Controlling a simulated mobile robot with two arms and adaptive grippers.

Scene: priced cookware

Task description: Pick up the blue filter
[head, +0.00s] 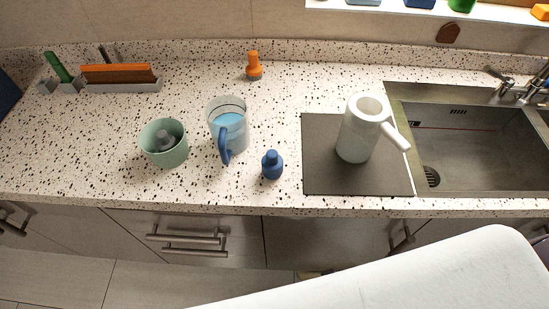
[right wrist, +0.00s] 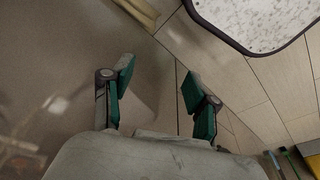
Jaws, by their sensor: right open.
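The small blue bottle-shaped piece (head: 272,166), which appears to be the blue filter, stands upright on the speckled counter near its front edge. It is just right of a clear pitcher (head: 228,125) with a blue handle and blue contents, with a small gap between them. My right gripper (right wrist: 157,77) is open and empty in the right wrist view, its two green-padded fingers apart over the floor. The blue piece does not show in that view. Neither gripper shows in the head view.
A green cup (head: 163,153) holding a grey piece stands left of the pitcher. A white jug (head: 358,130) stands on a dark mat (head: 318,178), left of the sink (head: 470,150). A similar orange piece (head: 253,66) stands behind. Counter directly right of the blue piece is bare.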

